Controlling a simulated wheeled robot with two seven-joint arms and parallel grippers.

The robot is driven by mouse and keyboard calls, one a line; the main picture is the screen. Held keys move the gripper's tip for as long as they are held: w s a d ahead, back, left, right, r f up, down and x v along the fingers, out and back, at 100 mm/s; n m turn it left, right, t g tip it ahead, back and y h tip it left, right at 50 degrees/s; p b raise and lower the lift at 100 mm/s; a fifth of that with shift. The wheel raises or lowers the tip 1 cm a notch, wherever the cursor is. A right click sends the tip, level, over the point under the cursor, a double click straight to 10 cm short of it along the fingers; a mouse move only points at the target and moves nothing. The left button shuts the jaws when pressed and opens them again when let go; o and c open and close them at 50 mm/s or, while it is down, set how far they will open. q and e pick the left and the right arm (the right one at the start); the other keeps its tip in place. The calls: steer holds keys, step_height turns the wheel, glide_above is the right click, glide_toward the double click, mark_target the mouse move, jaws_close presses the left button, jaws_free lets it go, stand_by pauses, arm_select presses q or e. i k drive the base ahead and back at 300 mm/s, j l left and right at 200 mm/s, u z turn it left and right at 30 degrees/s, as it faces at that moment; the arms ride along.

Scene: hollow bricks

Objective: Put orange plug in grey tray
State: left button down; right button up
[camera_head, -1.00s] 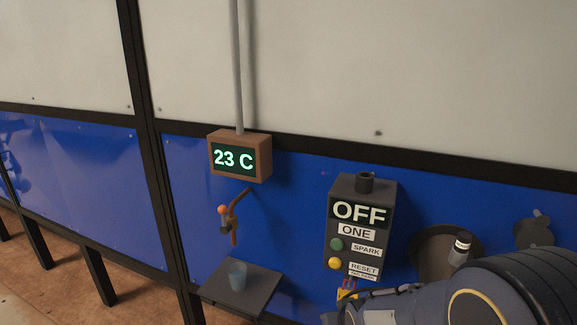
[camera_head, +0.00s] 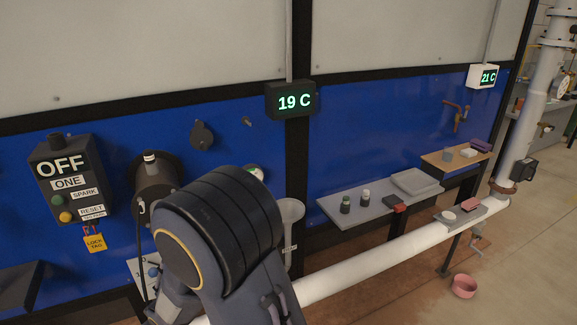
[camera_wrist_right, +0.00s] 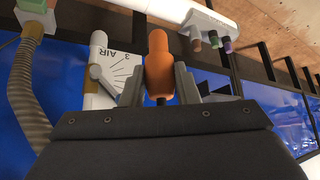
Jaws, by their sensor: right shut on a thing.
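In the right wrist view, my right gripper (camera_wrist_right: 160,84) is shut on an orange plug (camera_wrist_right: 158,55), which has a rounded end and sits between the two grey fingers. In the head view my right arm fills the lower middle, and its gripper and the plug cannot be made out. A shallow grey tray (camera_head: 415,181) lies at the far right end of a grey shelf, well away from my right arm. Another small grey tray-like piece (camera_head: 479,217) on the white pipe carries a white and a pink item. My left gripper is not in view.
A control box marked OFF (camera_head: 62,180) is at left. A pink bowl (camera_head: 464,286) is on the floor.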

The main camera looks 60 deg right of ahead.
mark_target(408, 185)
steer(key=k+l+z, duration=0.1)
steer(key=z, duration=0.3)
steer(key=l+z, duration=0.2)
steer(key=z, duration=0.2)
steer(key=k+l+z, duration=0.1)
steer(key=z, duration=0.3)
steer(key=i+l, duration=0.2)
steer(key=l, duration=0.2)
steer(key=i+l, duration=0.15)
steer(key=l, duration=0.25)
steer(key=i+l, duration=0.2)
steer(key=l, duration=0.15)
steer(key=i+l, duration=0.2)
steer(key=l, duration=0.2)
steer(key=i+l, duration=0.2)
steer(key=l, duration=0.2)
steer(key=i+l, duration=0.15)
steer(key=l, duration=0.25)
steer(key=i+l, duration=0.2)
steer(key=l, duration=0.2)
steer(key=i+l, duration=0.2)
steer(key=l, duration=0.2)
